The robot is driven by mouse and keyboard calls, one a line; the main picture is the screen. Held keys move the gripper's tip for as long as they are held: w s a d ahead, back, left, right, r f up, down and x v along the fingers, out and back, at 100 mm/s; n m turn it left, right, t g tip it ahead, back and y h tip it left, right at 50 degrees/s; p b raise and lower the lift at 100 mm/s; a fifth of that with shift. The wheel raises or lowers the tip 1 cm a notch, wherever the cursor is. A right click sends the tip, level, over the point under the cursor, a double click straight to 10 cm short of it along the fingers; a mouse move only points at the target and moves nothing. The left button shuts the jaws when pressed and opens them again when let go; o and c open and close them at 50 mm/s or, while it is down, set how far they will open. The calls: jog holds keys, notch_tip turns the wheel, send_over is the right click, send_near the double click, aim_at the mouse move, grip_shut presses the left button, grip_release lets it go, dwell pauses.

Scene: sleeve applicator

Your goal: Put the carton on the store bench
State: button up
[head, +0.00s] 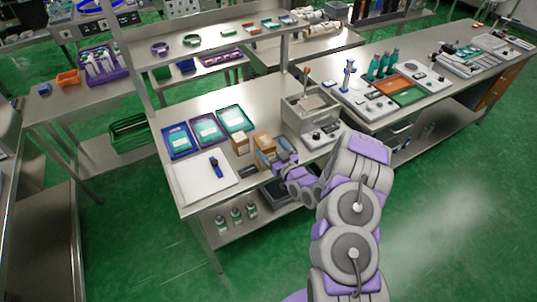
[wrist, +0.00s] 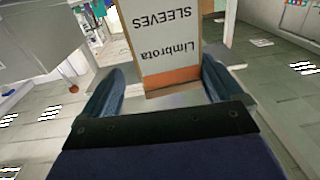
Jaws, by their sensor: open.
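The carton (wrist: 168,45) fills the upper middle of the wrist view, with a white label reading "Limbrota SLEEVES" upside down and an orange band. My gripper (wrist: 162,82) is open, its two blue fingers on either side of the carton's near end; I cannot tell whether they touch it. In the head view, my gripper (head: 268,158) is at the front of the steel bench (head: 190,108), beside small brown cartons (head: 240,144). The arm partly hides the spot, and which carton is between the fingers is unclear there. Which bench is the store bench is not marked.
Blue, purple and green trays (head: 208,129) lie left of the cartons. A white board (head: 195,183) with a blue tool is at the front left. A grey machine (head: 308,112) stands right of the cartons. A shelf (head: 205,45) spans above the bench. Green floor is open at right.

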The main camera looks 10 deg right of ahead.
aim_at(267, 145)
jog(key=shift+w+a+f, duration=0.1)
jog(key=shift+w+a, duration=0.85)
jog(key=shift+a, duration=0.25)
jog(key=shift+w+a, duration=0.3)
jog(key=shift+w, duration=0.1)
jog(key=shift+d, duration=0.85)
jog(key=shift+c, duration=0.2)
jog(key=shift+d, duration=0.1)
jog(key=shift+c, duration=1.6)
jog(key=shift+a, duration=0.75)
jog(key=c, duration=0.6)
jog(key=shift+d, duration=0.15)
jog(key=c, duration=0.3)
jog(key=shift+d, duration=0.4)
jog(key=shift+c, duration=0.8)
